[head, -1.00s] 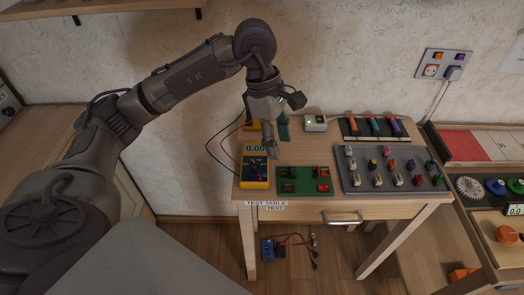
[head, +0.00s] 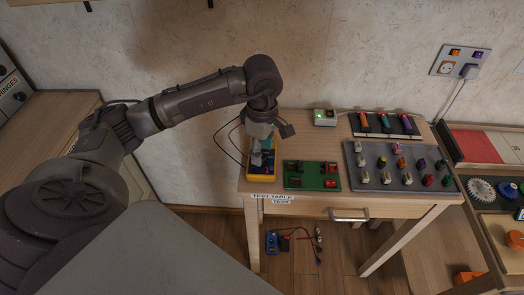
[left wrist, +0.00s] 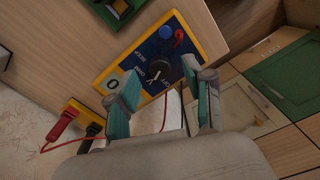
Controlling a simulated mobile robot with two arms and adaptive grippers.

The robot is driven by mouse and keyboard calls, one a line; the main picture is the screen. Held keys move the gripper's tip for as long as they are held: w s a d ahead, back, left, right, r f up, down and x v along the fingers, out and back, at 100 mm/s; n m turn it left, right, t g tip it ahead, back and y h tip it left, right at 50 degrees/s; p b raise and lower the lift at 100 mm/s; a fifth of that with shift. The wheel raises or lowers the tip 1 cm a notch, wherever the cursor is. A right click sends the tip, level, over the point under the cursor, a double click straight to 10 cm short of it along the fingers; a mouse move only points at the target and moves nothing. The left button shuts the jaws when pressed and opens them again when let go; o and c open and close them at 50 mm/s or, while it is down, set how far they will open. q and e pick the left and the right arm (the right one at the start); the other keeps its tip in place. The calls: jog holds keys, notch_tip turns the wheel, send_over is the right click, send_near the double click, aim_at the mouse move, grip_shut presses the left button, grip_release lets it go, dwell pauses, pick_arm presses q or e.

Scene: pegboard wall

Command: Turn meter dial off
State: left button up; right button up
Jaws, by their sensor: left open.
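The yellow meter (head: 262,176) with a blue face lies on the test table, partly hidden by my left gripper in the head view. In the left wrist view the meter (left wrist: 185,28) shows its round black dial (left wrist: 158,70) with a light pointer mark and lettering around it. Which setting the dial points at is too small to read for sure. My left gripper (left wrist: 162,98) is open, its two teal-padded fingers on either side of the lower part of the meter. It also shows above the meter in the head view (head: 263,155). My right gripper does not show.
A green circuit board (head: 312,175) lies right of the meter, and a grey tray (head: 375,178) of colored parts is farther right. Red and black probes (left wrist: 62,127) with a red lead lie near the meter. A small white box (head: 325,117) stands behind.

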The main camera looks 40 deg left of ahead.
pick_arm(q)
jog(key=shift+f, duration=0.7)
grip_shut()
jog(key=shift+n, duration=0.3)
jog(key=n+b, duration=0.1)
jog(key=n, duration=0.2)
jog(key=shift+n+b, duration=0.3)
jog(key=shift+b, duration=0.1)
jog(key=shift+n+b, duration=0.5)
jog(key=shift+n, duration=1.8)
